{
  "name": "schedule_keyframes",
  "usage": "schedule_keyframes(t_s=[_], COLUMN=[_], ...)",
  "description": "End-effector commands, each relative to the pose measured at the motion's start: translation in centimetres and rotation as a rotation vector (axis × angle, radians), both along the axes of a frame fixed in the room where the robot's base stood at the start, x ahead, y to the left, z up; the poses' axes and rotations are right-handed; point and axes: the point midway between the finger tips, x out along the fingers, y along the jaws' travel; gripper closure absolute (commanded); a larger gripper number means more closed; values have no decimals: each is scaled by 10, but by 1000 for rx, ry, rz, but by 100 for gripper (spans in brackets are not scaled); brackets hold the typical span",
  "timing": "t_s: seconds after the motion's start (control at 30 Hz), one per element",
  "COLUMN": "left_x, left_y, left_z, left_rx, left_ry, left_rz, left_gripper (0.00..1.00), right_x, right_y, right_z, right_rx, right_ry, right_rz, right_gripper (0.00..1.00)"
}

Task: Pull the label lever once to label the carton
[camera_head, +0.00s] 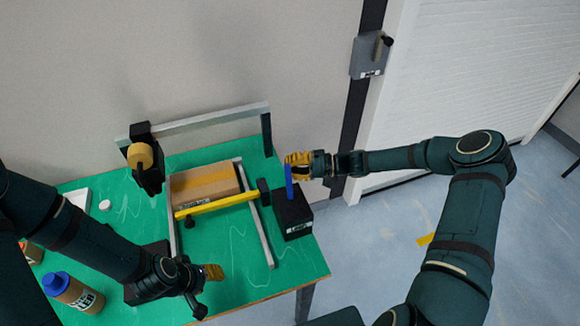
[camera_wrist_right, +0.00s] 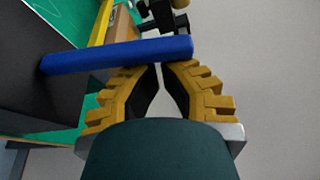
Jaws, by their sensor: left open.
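The brown carton (camera_head: 204,186) lies on the conveyor between two grey rails, with a tape strip along its top. The blue label lever (camera_head: 289,181) stands up from a black box marked LABEL (camera_head: 292,213) at the table's right edge. My right gripper (camera_head: 292,160) is at the lever's upper end. In the right wrist view the lever (camera_wrist_right: 115,54) crosses right at the fingertips (camera_wrist_right: 160,68), which are together; the lever is not between the fingers. Whether they touch it is unclear. My left gripper (camera_head: 214,272) is open and empty over the table's front, away from the carton.
A yellow bar (camera_head: 217,204) runs across in front of the carton. A blue-capped bottle (camera_head: 75,291) stands at front left. Green tabletop is clear at front right.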

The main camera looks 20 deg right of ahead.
Motion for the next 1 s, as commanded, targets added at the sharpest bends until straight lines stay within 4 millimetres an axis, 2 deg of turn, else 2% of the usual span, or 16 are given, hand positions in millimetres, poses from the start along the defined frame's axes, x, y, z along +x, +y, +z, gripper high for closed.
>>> schedule_keyframes(t_s=[0.27,0.6,0.83,1.0], left_x=[0,1,1,1], left_y=[-1,-2,-2,-2], left_z=[-16,-41,-48,-48], left_rx=[3,8,9,9], left_ry=[1,1,2,2], left_rz=[0,2,2,1], left_gripper=[54,54,54,54], right_x=[-14,-41,-56,-63], right_y=[-1,-2,-2,-2], right_z=[2,7,7,7], right_rx=[7,19,22,21], right_ry=[-148,-443,-599,-595], right_rz=[-1,-1,0,1], right_gripper=[100,100,100,100])
